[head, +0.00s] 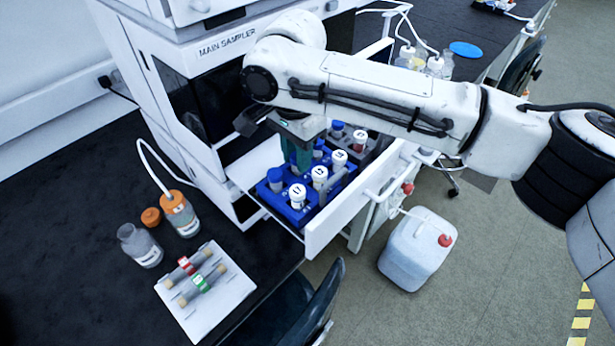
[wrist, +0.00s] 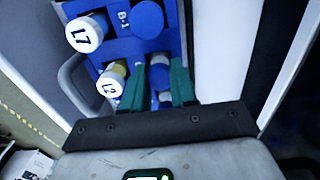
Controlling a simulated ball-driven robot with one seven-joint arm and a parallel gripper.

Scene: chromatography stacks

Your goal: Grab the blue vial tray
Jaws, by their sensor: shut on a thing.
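The blue vial tray (head: 305,218) sits in the pulled-out white drawer (head: 325,226) of the main sampler. It holds several vials with white, numbered caps and blue caps. My gripper (head: 298,162) reaches down from above into the tray's far left part, its green fingers among the vials. In the wrist view the two fingers (wrist: 160,70) stand close to each other with a blue part of the tray (wrist: 125,46) between them. The exact spot they hold is partly hidden by the fingers and vials. The tray looks level in the drawer.
A grey rack (head: 378,150) with vials sits behind the blue tray in the drawer. Bottles (head: 140,245) and a white pad (head: 206,292) with small columns lie on the black bench at left. A white canister (head: 416,248) stands on the floor by the drawer.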

